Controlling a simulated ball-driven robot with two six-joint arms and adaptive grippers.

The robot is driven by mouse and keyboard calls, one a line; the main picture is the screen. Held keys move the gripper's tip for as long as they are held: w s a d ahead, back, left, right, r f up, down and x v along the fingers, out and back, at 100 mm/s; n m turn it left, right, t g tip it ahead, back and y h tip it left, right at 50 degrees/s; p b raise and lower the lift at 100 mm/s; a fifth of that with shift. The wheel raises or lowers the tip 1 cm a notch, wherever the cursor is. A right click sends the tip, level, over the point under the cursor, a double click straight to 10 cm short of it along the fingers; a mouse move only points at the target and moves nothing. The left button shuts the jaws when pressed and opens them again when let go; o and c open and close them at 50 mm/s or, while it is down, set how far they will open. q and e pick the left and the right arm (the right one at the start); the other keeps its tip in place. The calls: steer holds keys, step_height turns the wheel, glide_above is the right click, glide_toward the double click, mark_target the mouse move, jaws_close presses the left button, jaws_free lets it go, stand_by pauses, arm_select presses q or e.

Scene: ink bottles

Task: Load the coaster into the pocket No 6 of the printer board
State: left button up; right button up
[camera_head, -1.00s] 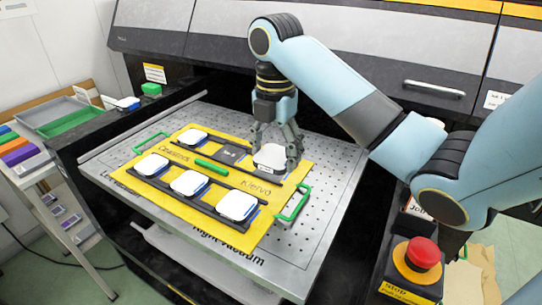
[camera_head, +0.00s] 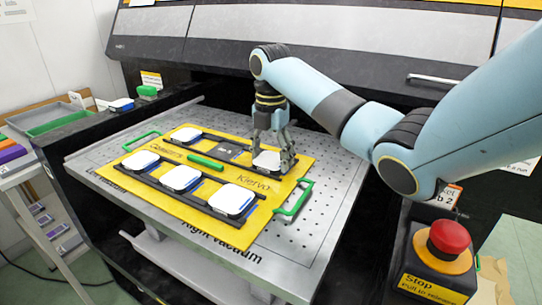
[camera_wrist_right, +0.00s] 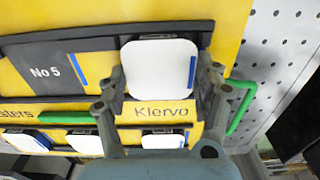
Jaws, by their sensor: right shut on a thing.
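The yellow printer board (camera_head: 285,192) lies on the perforated metal bed. My right gripper (camera_head: 272,152) is shut on a white coaster (camera_head: 266,162) at the right end of the board's back row. The right wrist view shows this coaster (camera_wrist_right: 160,67) between the two fingers (camera_wrist_right: 160,85), over the end pocket, with a blue strip along its right side. Whether it rests on the pocket floor cannot be told. The end pocket's number is hidden. Beside it the dark pocket No 5 (camera_wrist_right: 50,72) is empty. My left gripper is out of view.
Other white coasters sit in the front row (camera_head: 180,178) and at the back row's left end (camera_head: 186,135). Green handles (camera_head: 296,197) stick out at the board's sides. The printer housing (camera_head: 350,60) rises behind; a red stop button (camera_head: 449,238) stands at right.

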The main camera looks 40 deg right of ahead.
mark_target(271, 160)
steer(key=o, duration=1.3)
step_height(271, 160, up, 8)
steer(key=shift+f, duration=0.15)
step_height(271, 160, up, 5)
steer(key=p, duration=0.5)
steer(key=shift+f, duration=0.2)
steer(key=shift+f, duration=0.1)
